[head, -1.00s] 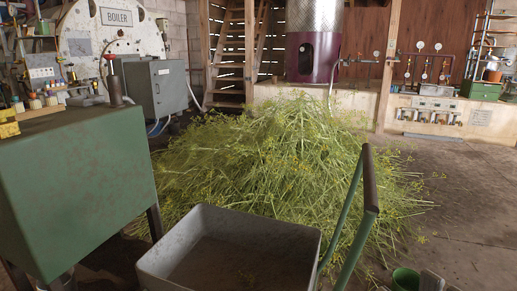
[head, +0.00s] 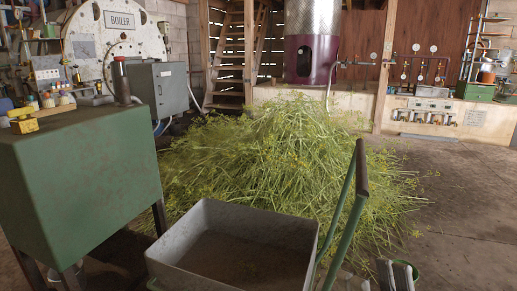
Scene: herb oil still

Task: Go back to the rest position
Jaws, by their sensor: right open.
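My right gripper (head: 394,265) shows at the bottom right edge, with two grey fingers pointing up. It is open, with nothing seen between the fingers. My left gripper is not in view.
A large heap of cut yellow-flowered herb (head: 290,160) covers the middle floor. A green cabinet (head: 85,190) stands close at left. The boiler (head: 120,45), wooden stairs (head: 230,60) and still (head: 312,40) are behind. The floor at right (head: 470,200) is clear.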

